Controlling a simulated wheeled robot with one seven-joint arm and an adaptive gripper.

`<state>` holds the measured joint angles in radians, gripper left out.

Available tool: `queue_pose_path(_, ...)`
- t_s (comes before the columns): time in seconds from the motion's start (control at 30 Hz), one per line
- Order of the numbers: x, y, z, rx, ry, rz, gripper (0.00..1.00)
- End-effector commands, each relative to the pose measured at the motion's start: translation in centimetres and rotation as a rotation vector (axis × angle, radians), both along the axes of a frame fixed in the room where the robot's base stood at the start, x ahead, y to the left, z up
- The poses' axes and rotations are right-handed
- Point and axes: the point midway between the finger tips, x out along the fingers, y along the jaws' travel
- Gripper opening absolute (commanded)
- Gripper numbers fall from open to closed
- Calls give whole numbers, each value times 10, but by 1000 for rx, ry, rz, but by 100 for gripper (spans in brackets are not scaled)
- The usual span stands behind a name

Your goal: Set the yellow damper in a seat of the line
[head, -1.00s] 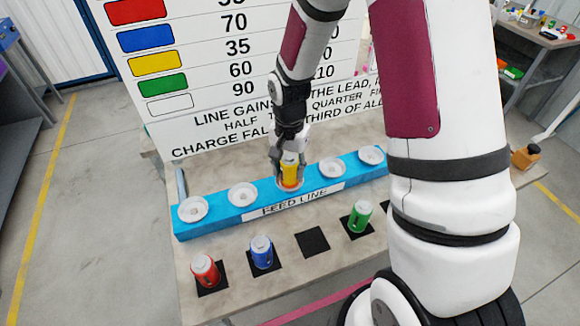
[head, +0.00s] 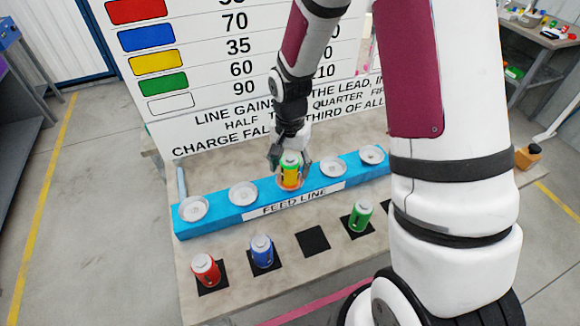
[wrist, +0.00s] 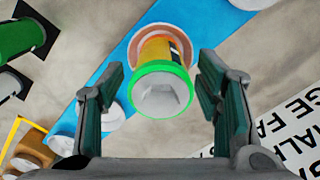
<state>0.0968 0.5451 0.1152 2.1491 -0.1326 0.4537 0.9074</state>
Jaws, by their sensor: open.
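The yellow damper (head: 290,178) stands upright in the middle seat of the blue feed line (head: 220,219). In the wrist view the yellow damper (wrist: 160,50) has a bright green band around its white-capped top and sits within a pinkish seat ring (wrist: 186,80). My gripper (head: 289,162) is just above and around the damper's top. Its fingers are apart, and in the wrist view gaps show on both sides of the damper. The other seats, such as the one at the left end (head: 193,208) and the one beside the damper (head: 333,167), are empty.
A red damper (head: 205,271), a blue damper (head: 261,252) and a green damper (head: 360,217) stand on black squares in front of the line. One black square (head: 312,241) is bare. A printed board (head: 240,75) stands close behind the line.

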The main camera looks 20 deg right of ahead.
Motion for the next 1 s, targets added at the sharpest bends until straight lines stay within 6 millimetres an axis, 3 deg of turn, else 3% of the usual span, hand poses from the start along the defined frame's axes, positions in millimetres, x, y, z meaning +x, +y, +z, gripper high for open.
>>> queue_pose_path(0.4, 2, 0, 78, -1, -6, 0, 59)
queue_pose_path(0.73, 0, 0, 113, -1, -5, 4, 59)
queue_pose_path(0.87, -8, 0, 132, -7, -33, 46, 59)
queue_pose_path(1.0, -27, -1, 168, -23, -95, 142, 59)
